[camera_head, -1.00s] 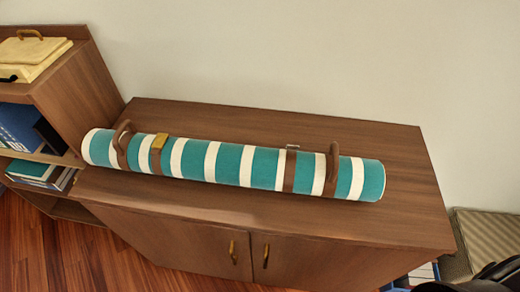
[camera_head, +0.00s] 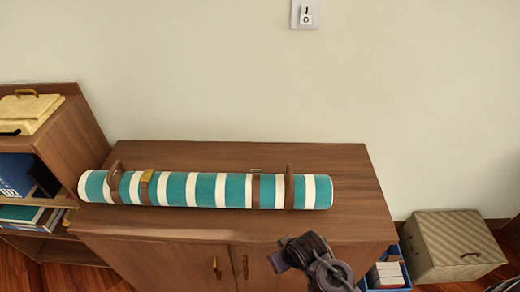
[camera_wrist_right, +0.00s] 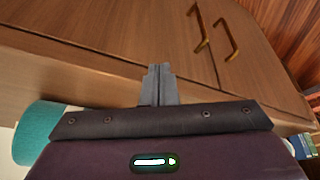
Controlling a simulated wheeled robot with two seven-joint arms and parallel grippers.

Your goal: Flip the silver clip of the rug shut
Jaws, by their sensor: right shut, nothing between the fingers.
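The rolled rug (camera_head: 230,190), striped teal and white, lies along the top of the wooden cabinet. It has two brown straps with upright loops. A gold clip (camera_head: 147,175) sits on the left strap, and the small silver clip (camera_head: 255,171) shows at the top of the right strap. It is too small to tell how far it stands open. My right gripper (camera_head: 281,263) is in front of the cabinet, below and apart from the rug. In the right wrist view its fingers (camera_wrist_right: 158,72) are together and empty, with the rug's teal end (camera_wrist_right: 38,132) at lower left. My left gripper is out of view.
The cabinet top (camera_head: 345,165) is clear behind and right of the rug. A shelf with books and a yellow case (camera_head: 30,110) stands at left. A striped box (camera_head: 455,245) and a blue bin (camera_head: 388,285) stand at right. A wall switch (camera_head: 305,14) is above.

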